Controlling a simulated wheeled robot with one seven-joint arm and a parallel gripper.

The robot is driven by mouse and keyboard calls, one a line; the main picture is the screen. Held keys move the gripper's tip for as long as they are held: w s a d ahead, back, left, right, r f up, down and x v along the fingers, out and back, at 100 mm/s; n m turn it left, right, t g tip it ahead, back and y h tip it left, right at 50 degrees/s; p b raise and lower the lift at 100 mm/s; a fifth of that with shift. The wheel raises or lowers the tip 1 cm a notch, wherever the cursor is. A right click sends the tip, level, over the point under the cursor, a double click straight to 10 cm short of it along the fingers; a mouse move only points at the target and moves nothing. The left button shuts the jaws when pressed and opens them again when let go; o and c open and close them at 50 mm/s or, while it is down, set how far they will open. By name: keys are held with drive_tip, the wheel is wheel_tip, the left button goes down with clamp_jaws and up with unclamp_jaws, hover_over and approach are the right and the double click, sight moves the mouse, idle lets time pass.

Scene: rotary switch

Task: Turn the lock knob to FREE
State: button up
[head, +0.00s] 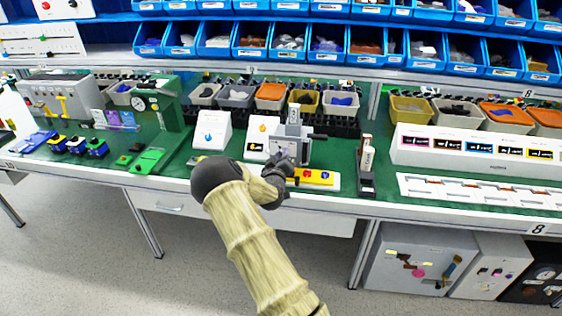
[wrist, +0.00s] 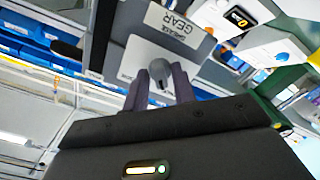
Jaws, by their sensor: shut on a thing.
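The lock knob (wrist: 160,72) is a small grey round knob on a grey plate, seen in the wrist view. My gripper (wrist: 160,84) has its two dark fingers on either side of the knob and is shut on it. A dark mark shows on the knob between the fingers. No FREE marking can be read. In the head view, my gripper (head: 284,163) is at the front of a grey upright device (head: 291,142) on the green bench. My gripper hides the knob there. A label plate (wrist: 176,22) above the knob ends in "GEAR".
A yellow control box (head: 318,178) with coloured buttons sits just right of my gripper. A small dark stand (head: 367,182) is farther right. White sloped boxes (head: 213,131) stand to the left. Bins and blue shelves (head: 325,45) line the back.

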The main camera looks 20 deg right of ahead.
drive_tip(key=shift+f+n, duration=0.1)
drive_tip(key=shift+n, duration=0.5)
drive_tip(key=shift+b, duration=0.3)
drive_tip(key=o, duration=0.7)
drive_tip(key=shift+a, duration=0.1)
drive_tip(key=b+v, duration=0.2)
drive_tip(key=v, duration=1.5)
drive_tip(key=shift+s+a, duration=0.1)
